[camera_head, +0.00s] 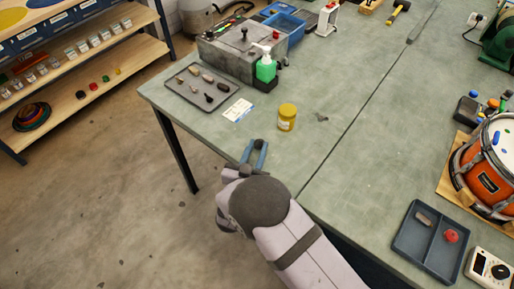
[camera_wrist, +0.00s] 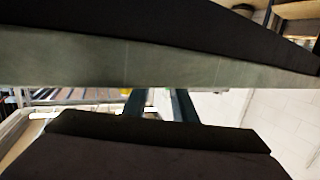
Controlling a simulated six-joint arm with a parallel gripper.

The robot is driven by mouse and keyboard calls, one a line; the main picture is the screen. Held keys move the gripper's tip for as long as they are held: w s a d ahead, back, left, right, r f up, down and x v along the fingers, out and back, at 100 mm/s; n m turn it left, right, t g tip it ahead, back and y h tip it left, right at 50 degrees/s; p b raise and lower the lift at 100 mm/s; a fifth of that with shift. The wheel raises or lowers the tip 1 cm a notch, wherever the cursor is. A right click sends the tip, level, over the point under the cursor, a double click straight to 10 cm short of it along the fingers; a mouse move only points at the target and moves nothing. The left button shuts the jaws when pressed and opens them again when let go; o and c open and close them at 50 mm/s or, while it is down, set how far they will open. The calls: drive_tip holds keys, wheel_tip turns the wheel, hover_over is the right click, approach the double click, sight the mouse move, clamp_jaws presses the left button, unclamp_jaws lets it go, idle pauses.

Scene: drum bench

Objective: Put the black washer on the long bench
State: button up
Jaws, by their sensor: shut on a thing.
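My gripper (camera_head: 255,152) is at the near left edge of the long green-grey bench (camera_head: 300,160). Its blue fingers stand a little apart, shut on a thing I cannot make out. The fingers also show in the wrist view (camera_wrist: 158,104), with a pale green-grey band beyond their tips. I cannot pick out the black washer for certain. A small black piece (camera_head: 80,94) lies on the lower wooden shelf at the left, too small to identify.
A small dark piece (camera_head: 321,118) lies right of the jar. A drum (camera_head: 486,170) and a two-part tray (camera_head: 398,240) are at the right. The middle bench is mostly clear.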

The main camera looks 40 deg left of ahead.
drive_tip(key=o, duration=1)
drive_tip(key=shift+r+p, duration=0.1)
drive_tip(key=shift+p, duration=0.25)
drive_tip(key=shift+s+b, duration=0.3)
drive_tip(key=shift+s, duration=0.05)
drive_tip(key=b+v, duration=0.2)
drive_tip(key=v, duration=0.3)
drive_tip(key=shift+s, duration=0.3)
drive_tip(key=shift+s+d, duration=0.3)
drive_tip(key=shift+s, duration=0.1)
drive_tip(key=shift+o, duration=0.7)
drive_tip(key=shift+r, duration=0.1)
